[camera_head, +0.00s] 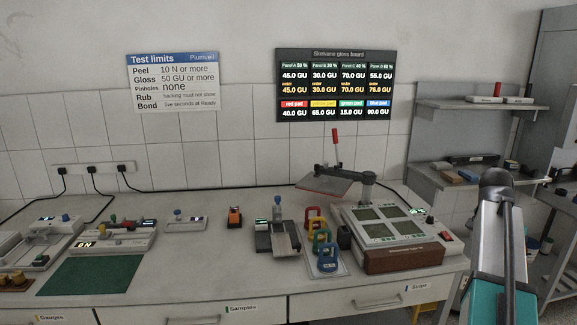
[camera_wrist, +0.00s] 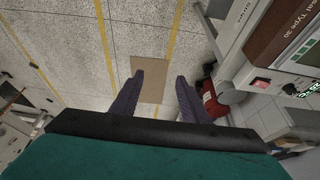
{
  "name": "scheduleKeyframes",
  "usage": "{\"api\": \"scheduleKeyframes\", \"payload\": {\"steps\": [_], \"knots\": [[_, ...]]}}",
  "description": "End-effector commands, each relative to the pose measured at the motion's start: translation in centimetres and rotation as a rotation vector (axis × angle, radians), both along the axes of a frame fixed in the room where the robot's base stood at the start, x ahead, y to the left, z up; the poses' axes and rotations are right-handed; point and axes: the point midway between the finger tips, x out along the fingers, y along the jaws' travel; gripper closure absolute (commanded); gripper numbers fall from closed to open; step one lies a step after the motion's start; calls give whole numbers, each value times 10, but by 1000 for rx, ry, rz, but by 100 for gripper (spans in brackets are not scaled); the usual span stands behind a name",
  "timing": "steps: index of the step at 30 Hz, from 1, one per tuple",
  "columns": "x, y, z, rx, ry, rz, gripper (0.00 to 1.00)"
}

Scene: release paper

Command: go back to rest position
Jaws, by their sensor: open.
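My gripper (camera_wrist: 159,95) shows in the wrist view with its two dark fingers spread apart and nothing between them. It hangs over the speckled floor, beside the bench. In the head view my teal and grey arm stands at the lower right, in front of the shelves; the gripper's fingers are not visible there.
The bench (camera_head: 190,269) carries several devices, a green mat (camera_head: 92,275), coloured pads including a blue one (camera_head: 328,258), and a tester with a brown block (camera_head: 405,256). Shelves (camera_head: 478,104) stand at right. A red object (camera_wrist: 212,102) is near the bench in the wrist view.

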Motion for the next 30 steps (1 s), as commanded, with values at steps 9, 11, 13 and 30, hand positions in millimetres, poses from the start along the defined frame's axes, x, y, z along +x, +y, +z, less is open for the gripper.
{"api": "scheduleKeyframes", "payload": {"steps": [9, 11, 13, 30], "knots": [[20, 27, -20, 15, 24, 47, 59], [23, 32, -26, 20, 33, 55, 59], [27, 38, -35, 26, 43, 65, 59], [44, 119, -170, 122, 212, 182, 59]]}}
